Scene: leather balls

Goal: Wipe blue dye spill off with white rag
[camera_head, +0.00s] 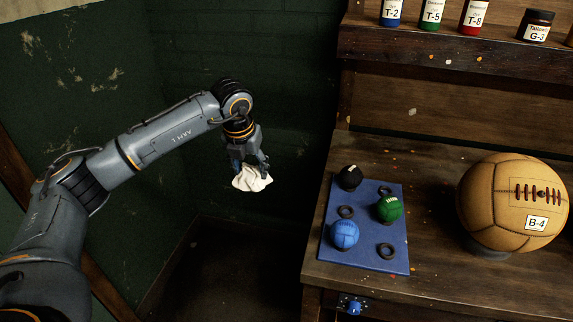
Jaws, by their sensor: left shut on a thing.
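The white rag (252,179) is a crumpled cloth hanging from my left gripper (250,165). My left gripper is shut on it and points down, in the air left of the wooden workbench (450,295), apart from it. Small specks of paint, orange and pale, dot the bench top. I cannot make out a clear blue dye spill; a small blue thing (350,305) shows at the bench's front edge, and I cannot tell whether it is dye or a fitting. My right gripper is not in view.
A blue mat (364,258) on the bench holds black (349,177), green (389,208) and blue (344,233) balls and dark rings. A large tan ball (512,203) marked B-4 stands right. Labelled bottles (432,14) line the shelf (440,50). Floor left of the bench is clear.

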